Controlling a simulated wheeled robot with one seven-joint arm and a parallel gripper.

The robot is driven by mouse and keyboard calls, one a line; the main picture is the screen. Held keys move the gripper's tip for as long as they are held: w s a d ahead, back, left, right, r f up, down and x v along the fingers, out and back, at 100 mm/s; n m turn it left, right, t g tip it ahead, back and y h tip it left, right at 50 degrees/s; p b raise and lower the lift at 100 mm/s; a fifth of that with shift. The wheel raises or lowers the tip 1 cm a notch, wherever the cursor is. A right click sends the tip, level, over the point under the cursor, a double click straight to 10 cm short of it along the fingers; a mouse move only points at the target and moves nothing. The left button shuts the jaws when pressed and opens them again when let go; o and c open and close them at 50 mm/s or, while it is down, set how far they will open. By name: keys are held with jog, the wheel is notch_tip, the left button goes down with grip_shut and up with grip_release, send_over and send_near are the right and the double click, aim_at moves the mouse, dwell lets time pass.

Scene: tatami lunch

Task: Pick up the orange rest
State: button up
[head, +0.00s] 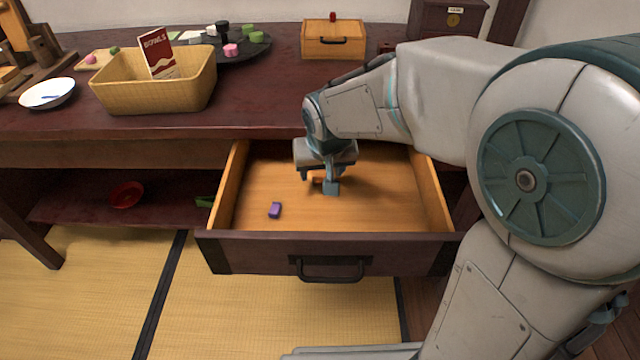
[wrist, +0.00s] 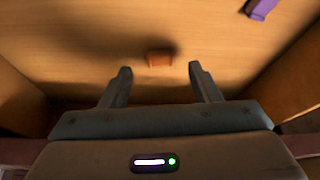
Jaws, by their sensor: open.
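The orange rest (wrist: 159,60) is a small block on the floor of the open drawer. In the wrist view it lies just beyond my fingertips, roughly centred between them. In the head view only part of the orange rest (head: 317,180) shows, and my gripper hides the remainder. My gripper (head: 324,186) points down into the drawer, open and empty. Its two fingers also show apart in the wrist view (wrist: 160,71). I cannot tell its exact height above the rest.
A purple rest (head: 275,210) lies nearer the drawer's front left; it also shows in the wrist view (wrist: 262,8). The tabletop above holds a yellow basket (head: 150,95) and a small wooden box (head: 333,42).

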aim_at(320, 179)
jog(key=b+x, duration=0.1)
jog(key=x, duration=0.2)
jog(key=c, duration=1)
jog(key=shift+c, duration=0.2)
jog(key=shift+r, duration=0.1)
